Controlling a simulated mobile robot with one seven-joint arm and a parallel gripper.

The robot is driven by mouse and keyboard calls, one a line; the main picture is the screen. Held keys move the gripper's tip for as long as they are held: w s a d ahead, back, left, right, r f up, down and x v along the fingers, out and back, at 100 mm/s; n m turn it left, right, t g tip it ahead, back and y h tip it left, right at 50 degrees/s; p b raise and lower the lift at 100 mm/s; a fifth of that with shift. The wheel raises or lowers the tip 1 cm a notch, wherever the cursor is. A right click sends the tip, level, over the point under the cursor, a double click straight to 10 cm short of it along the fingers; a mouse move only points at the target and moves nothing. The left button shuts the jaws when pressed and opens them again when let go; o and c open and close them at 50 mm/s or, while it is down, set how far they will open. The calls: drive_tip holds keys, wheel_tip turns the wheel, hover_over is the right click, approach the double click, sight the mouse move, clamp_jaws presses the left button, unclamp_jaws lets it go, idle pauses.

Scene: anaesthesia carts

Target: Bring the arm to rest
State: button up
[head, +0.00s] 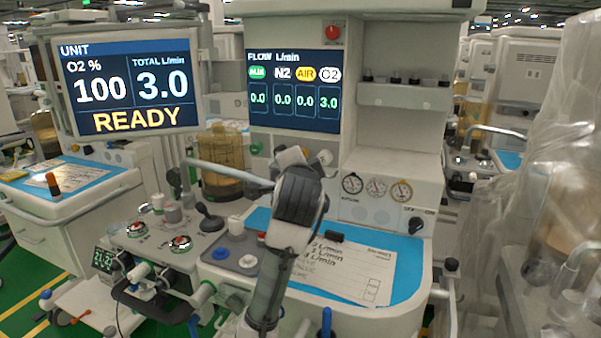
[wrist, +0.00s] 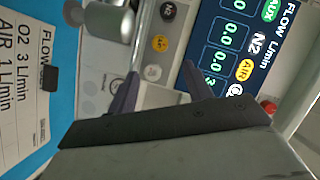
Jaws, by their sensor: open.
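My arm (head: 265,290) rises in front of the anaesthesia machine, with its dark wrist joint (head: 300,195) over the blue worktop. My gripper's fingers are hidden behind the arm in the head view. In the wrist view my gripper (wrist: 162,82) shows two dark fingers standing apart, with nothing between them. No contact with a knob is visible, but the depth is hard to tell.
The flow screen (head: 293,92) reads 0.0, 0.0, 0.0 and 3.0. The unit screen (head: 128,85) shows READY. A flow card (head: 350,270) lies on the blue worktop (head: 405,250). A pale tube (head: 225,173) passes left of my wrist. Plastic sheeting (head: 560,160) hangs at right.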

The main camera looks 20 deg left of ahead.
drive_tip(key=shift+s+d+r, duration=0.15)
drive_tip(key=shift+s+d, duration=0.05)
drive_tip(key=shift+s, duration=0.45)
